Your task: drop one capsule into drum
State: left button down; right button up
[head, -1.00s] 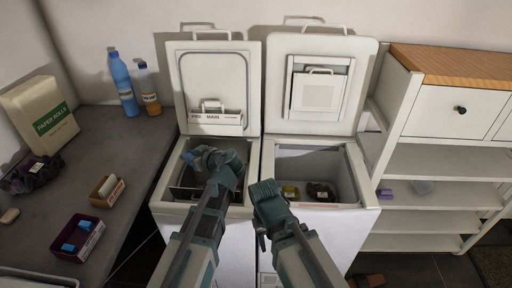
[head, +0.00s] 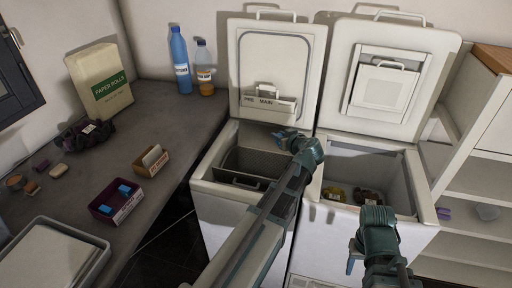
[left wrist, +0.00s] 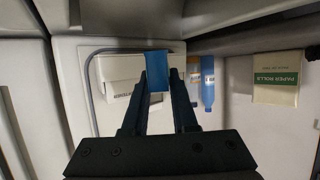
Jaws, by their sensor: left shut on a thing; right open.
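My left gripper (head: 290,136) is over the back right part of the left toploader's (head: 208,182) opening. In the left wrist view its fingers (left wrist: 160,82) are shut on a blue capsule (left wrist: 156,83). The capsule is hard to make out in the head view. The drum (head: 250,163) is a dark open basket inside the left toploader, with the lid (head: 285,65) raised. Blue capsules (head: 125,190) also lie in a purple box (head: 103,215) on the counter. My right gripper (head: 353,258) is open and empty in front of the right toploader (head: 390,222).
The raised lid carries a dispenser drawer (head: 268,102) marked PRE and MAIN, close behind the left gripper. Bottles (head: 181,62) and a paper rolls box (head: 100,82) stand on the counter (head: 180,125).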

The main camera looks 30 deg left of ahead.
pick_arm(q)
jog(key=a+f+b, duration=0.9)
jog(key=a+f, duration=0.2)
jog(key=shift+n+y+b, duration=0.3)
pick_arm(e)
notch_tip(320, 180, down, 11)
pick_arm(q)
jog(key=shift+g, duration=0.3)
pick_arm(e)
jog(key=shift+f, duration=0.1)
pick_arm(q)
jog(key=c, duration=0.6)
grip_release()
notch_tip(320, 180, up, 7)
jog(key=p, duration=0.7)
jog(key=shift+m+t+h, duration=0.4)
jog(key=shift+m+t, duration=0.2)
jog(key=shift+t, duration=0.1)
jog(key=s+d+r+p, duration=0.1)
jog(key=d+r+p, duration=0.2)
jog(key=d, duration=0.5)
jog(key=s+d+r+p, duration=0.1)
jog(key=d+r+p, duration=0.3)
jog(key=d, duration=0.4)
jog(key=s+d+r+p, duration=0.1)
jog(key=d+r+p, duration=0.3)
jog(key=d, duration=0.4)
jog(key=shift+s, duration=0.1)
pick_arm(e)
notch_tip(320, 180, up, 18)
